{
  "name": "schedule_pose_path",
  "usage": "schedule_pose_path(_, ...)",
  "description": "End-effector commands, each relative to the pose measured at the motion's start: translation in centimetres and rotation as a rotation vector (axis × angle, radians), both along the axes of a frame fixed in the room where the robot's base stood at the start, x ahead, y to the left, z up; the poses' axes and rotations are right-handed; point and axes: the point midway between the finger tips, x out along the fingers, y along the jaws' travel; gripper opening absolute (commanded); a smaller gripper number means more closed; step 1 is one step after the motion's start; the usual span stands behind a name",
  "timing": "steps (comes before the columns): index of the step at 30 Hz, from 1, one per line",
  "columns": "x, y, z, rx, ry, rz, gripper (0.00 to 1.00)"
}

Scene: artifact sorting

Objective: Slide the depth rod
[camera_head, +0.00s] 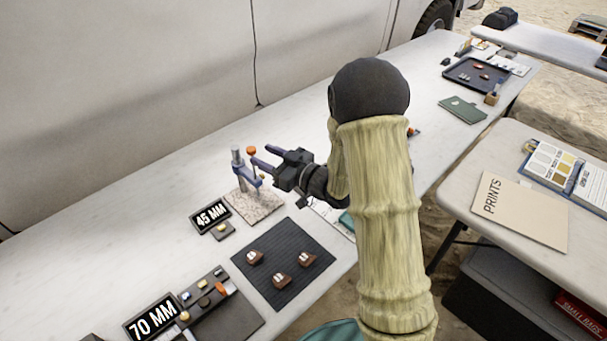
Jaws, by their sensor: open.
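A small gauge stand with a blue arm (250,177) and a grey upright post (237,160) stands on a speckled stone plate (262,206) on the white table. A thin rod with an orange knob (252,150) rises from the blue arm; I take it to be the depth rod. My gripper (262,156) is open, just right of the rod, with its dark fingers pointing left at it. I cannot tell whether the fingers touch the rod or lie around it. My arm hides the table to the right of the gripper.
In front of the stone plate are a "45 MM" sign (210,215), a dark ribbed mat (300,285) with three brown pieces, and a "70 MM" sign (153,317) beside a tray of small pieces. A van wall (130,90) stands behind the table. The table's left part is clear.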

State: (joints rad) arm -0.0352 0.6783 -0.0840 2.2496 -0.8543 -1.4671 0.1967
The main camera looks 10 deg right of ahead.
Motion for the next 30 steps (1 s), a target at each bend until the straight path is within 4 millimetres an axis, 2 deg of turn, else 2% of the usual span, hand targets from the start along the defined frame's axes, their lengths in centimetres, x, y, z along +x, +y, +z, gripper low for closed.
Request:
schedule_pose_path(3,-1.6,-1.9,-0.1,0.000,0.000,-0.005,0.43)
schedule_pose_path(16,-7.2,-7.8,-0.1,0.001,0.001,-0.004,0.43)
schedule_pose_path(21,-8.1,-8.7,0.0,0.001,-0.001,-0.001,0.43)
schedule_pose_path(30,-8.2,-8.7,0.0,0.001,-0.001,0.000,0.43)
